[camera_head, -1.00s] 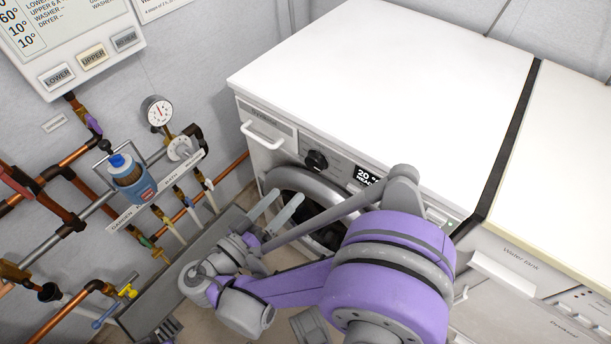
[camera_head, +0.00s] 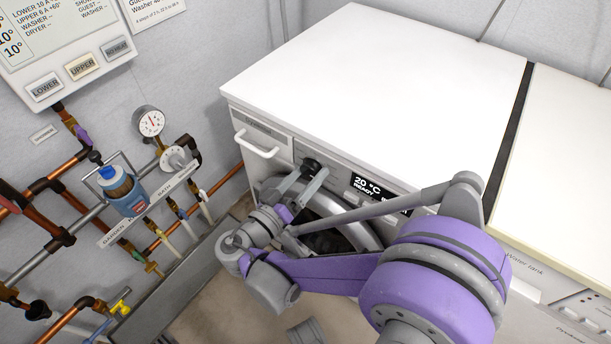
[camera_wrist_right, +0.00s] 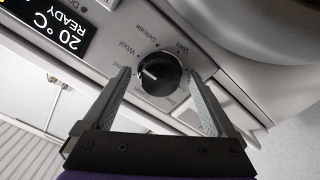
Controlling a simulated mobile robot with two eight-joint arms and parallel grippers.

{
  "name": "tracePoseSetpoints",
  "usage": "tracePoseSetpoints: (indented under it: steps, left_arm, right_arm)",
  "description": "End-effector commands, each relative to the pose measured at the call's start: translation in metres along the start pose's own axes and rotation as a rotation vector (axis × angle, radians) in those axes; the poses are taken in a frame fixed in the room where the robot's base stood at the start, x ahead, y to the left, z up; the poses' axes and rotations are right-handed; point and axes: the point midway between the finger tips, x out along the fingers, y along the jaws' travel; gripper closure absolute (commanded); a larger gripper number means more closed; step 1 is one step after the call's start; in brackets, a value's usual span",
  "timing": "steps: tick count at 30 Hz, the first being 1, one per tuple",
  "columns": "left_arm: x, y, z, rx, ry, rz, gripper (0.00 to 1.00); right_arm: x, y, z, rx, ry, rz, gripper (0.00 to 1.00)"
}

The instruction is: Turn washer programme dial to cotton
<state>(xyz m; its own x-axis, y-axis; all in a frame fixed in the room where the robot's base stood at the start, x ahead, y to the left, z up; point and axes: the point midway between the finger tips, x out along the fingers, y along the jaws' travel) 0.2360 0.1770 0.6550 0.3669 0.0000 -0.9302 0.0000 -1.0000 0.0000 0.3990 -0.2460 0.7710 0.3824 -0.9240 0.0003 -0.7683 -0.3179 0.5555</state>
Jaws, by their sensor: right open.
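The programme dial (camera_head: 312,164) is a black round knob on the front panel of the white washer (camera_head: 380,80). In the right wrist view the dial (camera_wrist_right: 160,74) shows a short white mark pointing left, with "Wool", "Delicate" and "Quick" readable around it; other labels are partly hidden. My right gripper (camera_head: 307,174) is open, its fingertips close to the dial. In the right wrist view the right gripper (camera_wrist_right: 159,76) has one finger on each side of the dial, with gaps visible. The washer display (camera_head: 375,190) reads "20 °C READY".
The washer's drawer handle (camera_head: 256,146) is left of the dial, and its round door (camera_head: 345,215) is below. A second appliance (camera_head: 570,150) stands at right.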

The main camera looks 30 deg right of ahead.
Motion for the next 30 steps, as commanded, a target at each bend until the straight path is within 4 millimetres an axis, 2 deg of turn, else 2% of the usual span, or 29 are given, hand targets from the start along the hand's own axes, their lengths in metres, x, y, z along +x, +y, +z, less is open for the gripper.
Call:
tracePoseSetpoints:
  steps: [3, 17, 24, 30]
  left_arm:
    - [-0.0001, 0.0000, 0.0000, 0.000, 0.000, 0.000, 1.00]
    - [-0.0001, 0.0000, 0.0000, 0.000, 0.000, 0.000, 1.00]
    - [-0.0009, 0.0000, -0.0002, 0.000, 0.000, 0.000, 1.00]
    - [-0.0040, 0.0000, -0.0008, 0.000, 0.001, 0.000, 1.00]
  right_arm:
    - [-0.0002, 0.0000, -0.0001, 0.000, 0.000, 0.000, 0.11]
    - [-0.0004, -0.0001, 0.0000, 0.000, 0.000, 0.000, 0.93]
    - [-0.0004, 0.0000, -0.0001, -0.018, 0.000, 0.000, 0.94]
    - [-0.0004, 0.0003, -0.0004, -0.100, 0.000, 0.000, 0.94]
